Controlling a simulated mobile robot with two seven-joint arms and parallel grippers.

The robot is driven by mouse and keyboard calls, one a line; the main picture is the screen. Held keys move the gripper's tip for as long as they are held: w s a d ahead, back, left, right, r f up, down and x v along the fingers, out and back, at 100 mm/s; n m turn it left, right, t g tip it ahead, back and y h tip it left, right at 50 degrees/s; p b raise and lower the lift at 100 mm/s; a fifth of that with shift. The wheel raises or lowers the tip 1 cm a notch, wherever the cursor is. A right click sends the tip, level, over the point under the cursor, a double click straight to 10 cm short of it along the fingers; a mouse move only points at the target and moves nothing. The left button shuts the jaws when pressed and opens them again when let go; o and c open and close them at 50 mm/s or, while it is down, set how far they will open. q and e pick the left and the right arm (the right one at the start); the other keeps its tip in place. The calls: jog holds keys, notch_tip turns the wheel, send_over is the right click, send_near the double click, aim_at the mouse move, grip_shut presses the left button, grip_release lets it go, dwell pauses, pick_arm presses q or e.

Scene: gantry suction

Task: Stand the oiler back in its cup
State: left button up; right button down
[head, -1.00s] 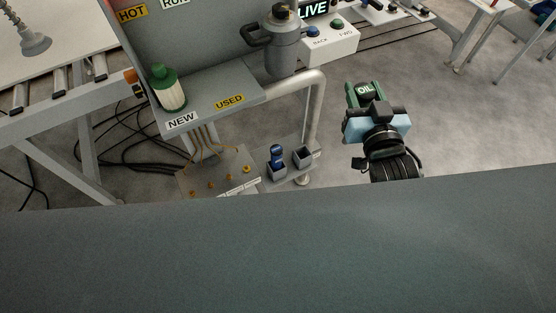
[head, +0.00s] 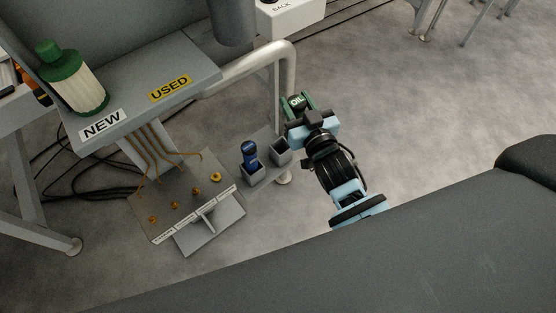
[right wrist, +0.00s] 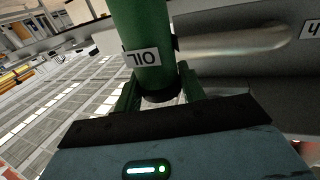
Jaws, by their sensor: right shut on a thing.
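The green oiler with a white OIL label (head: 297,102) is held by my right gripper (head: 303,109) over the floor, just above and right of two small grey cups. In the right wrist view the oiler (right wrist: 142,35) stands between the green fingers of my right gripper (right wrist: 158,97). The right cup (head: 281,152) looks empty. The left cup (head: 254,175) holds a blue bottle-like thing (head: 249,153). The oiler's lower part is hidden by the gripper in the head view. My left gripper is not in view.
A grey pipe rail (head: 286,72) rises just left of the oiler. A shelf with NEW and USED labels (head: 140,85) holds a green-capped filter (head: 72,80). A panel with brass fittings (head: 185,200) sits left of the cups. Floor to the right is clear.

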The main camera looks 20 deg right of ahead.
jog(key=w+f+b, duration=0.3)
jog(key=f+b, duration=0.2)
jog(key=f, duration=0.3)
jog(key=w+a+f+b, duration=0.1)
jog(key=w+f+b, duration=0.3)
jog(key=f, duration=0.5)
jog(key=shift+w+a+f+y+b, duration=0.2)
jog(key=shift+y+b, duration=0.1)
jog(key=shift+b, duration=0.5)
jog(key=shift+f, duration=0.15)
jog(key=c, duration=0.8)
grip_release()
jog(key=shift+d, duration=0.1)
jog(key=shift+c, duration=0.2)
